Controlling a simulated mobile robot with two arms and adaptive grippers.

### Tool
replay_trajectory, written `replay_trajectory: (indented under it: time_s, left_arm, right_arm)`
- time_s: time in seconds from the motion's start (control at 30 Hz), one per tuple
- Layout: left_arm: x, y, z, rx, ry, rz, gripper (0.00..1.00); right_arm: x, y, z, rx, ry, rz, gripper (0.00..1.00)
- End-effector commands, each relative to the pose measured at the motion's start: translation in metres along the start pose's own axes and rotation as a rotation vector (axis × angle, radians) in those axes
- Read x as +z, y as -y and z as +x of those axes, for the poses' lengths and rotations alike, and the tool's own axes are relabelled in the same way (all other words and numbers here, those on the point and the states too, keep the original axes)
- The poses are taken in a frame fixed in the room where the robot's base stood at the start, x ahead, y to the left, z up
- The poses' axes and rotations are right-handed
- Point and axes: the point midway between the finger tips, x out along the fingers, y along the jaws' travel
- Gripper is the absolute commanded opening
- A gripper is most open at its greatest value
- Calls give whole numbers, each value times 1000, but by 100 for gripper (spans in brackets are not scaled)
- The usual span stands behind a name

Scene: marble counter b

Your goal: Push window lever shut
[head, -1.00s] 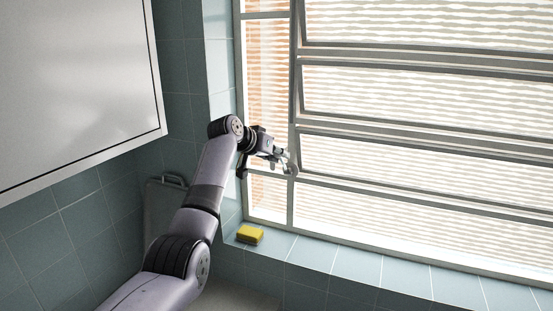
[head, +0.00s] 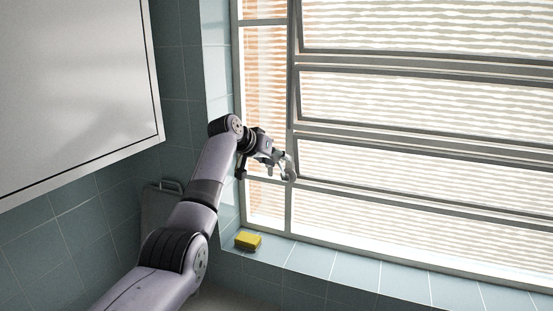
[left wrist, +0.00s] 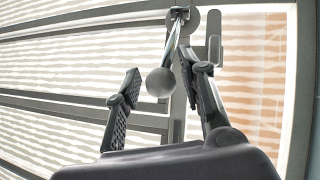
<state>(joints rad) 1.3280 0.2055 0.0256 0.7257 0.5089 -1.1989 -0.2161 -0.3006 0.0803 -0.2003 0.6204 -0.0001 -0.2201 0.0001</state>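The window lever (left wrist: 171,45) is a thin grey rod with a round ball knob (left wrist: 161,83), hanging from a round mount on the window frame in the left wrist view. My left gripper (left wrist: 160,70) is open, one finger on each side of the knob, with gaps visible on both sides. In the head view my left gripper (head: 277,161) is at the window's left upright, beside a pale grey rounded part (head: 290,170) of the lever fitting; most of the lever is hard to make out there. The window (head: 400,100) has several tilted panes. My right gripper is not in view.
A yellow sponge (head: 248,240) lies on the tiled sill (head: 355,268) below the gripper. A white cabinet (head: 70,90) hangs at upper left. A grey board (head: 160,210) leans on the wall. The sill to the right is clear.

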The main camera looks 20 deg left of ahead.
Motion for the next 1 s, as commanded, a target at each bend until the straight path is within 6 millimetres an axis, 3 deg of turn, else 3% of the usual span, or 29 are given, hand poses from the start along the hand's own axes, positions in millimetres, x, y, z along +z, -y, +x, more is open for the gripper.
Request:
replay_trajectory:
  time_s: [0.5,0.67,1.0]
  left_arm:
    - [1,2,-8,-2,1,1,43]
    - [1,2,-29,-3,-1,2,43]
    - [1,1,-93,-4,-1,3,43]
  right_arm:
    - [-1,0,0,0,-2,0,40]
    - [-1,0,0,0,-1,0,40]
    - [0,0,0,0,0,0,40]
